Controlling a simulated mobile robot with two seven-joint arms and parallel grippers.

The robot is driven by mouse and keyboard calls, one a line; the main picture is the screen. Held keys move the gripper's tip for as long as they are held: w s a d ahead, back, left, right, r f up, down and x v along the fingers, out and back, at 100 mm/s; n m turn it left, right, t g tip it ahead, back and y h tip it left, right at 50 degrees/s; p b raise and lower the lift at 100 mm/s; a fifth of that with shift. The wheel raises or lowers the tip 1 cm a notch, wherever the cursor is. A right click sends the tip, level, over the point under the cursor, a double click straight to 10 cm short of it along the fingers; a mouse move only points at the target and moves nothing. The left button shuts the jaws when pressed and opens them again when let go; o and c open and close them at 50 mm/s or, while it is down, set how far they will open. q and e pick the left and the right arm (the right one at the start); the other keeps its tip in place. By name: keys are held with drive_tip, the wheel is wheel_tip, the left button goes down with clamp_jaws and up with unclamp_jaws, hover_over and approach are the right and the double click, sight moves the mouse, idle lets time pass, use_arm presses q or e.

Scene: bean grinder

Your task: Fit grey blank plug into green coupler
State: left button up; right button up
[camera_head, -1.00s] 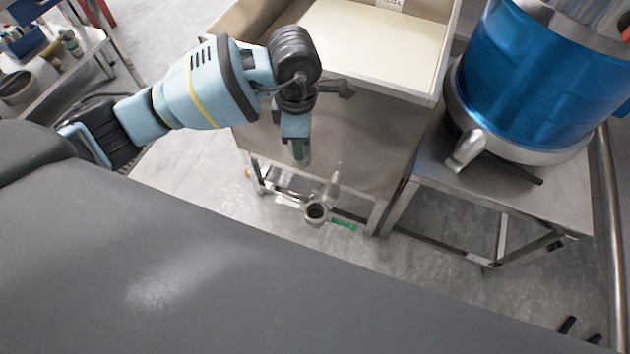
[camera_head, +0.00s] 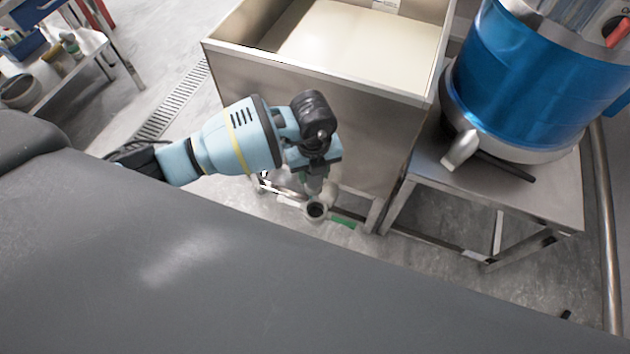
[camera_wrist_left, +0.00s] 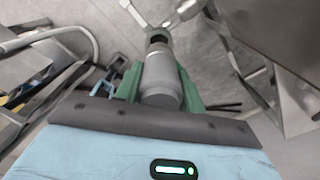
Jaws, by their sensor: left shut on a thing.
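My left gripper (camera_head: 314,186) hangs beside the steel sink's front, its fingers pointing down. In the left wrist view its green fingers (camera_wrist_left: 160,88) are shut on a grey cylinder (camera_wrist_left: 162,72), which looks like the grey blank plug. Just past the cylinder's far end is a dark round opening with a greenish rim (camera_wrist_left: 157,31), possibly the green coupler. I cannot tell whether they touch. In the head view a pale ring with a dark opening (camera_head: 316,211) lies just below the gripper. A green piece (camera_head: 343,222) shows low beside it. My right gripper is not in view.
The steel sink (camera_head: 300,100) stands behind the gripper. A blue drum machine (camera_head: 525,75) with a pale spout sits on a steel stand (camera_head: 545,195) at right. A cluttered shelf (camera_head: 75,65) stands at upper left. Open floor (camera_head: 190,105) lies between.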

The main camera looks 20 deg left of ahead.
sight(316, 194)
use_arm(q)
drive_tip(key=n, duration=0.1)
drive_tip(key=f+n, duration=0.1)
drive_tip(key=n, duration=0.1)
drive_tip(key=shift+s+d+f, duration=0.2)
drive_tip(key=shift+d, duration=0.1)
drive_tip(key=shift+s+d+f+n, duration=0.15)
drive_tip(key=shift+f+n, duration=0.25)
drive_tip(key=shift+n, duration=0.5)
drive_tip(key=shift+s+f+n, duration=0.15)
drive_tip(key=shift+f+n, duration=0.2)
drive_tip(key=shift+n, duration=0.55)
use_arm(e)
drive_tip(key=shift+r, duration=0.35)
use_arm(q)
drive_tip(key=shift+p, duration=0.35)
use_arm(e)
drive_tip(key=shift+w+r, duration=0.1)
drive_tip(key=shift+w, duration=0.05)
use_arm(q)
drive_tip(key=shift+r, duration=0.1)
drive_tip(key=shift+f+b, duration=0.4)
drive_tip(key=shift+f, duration=0.9)
drive_tip(key=shift+f+b, duration=0.75)
drive_tip(key=shift+f, duration=0.95)
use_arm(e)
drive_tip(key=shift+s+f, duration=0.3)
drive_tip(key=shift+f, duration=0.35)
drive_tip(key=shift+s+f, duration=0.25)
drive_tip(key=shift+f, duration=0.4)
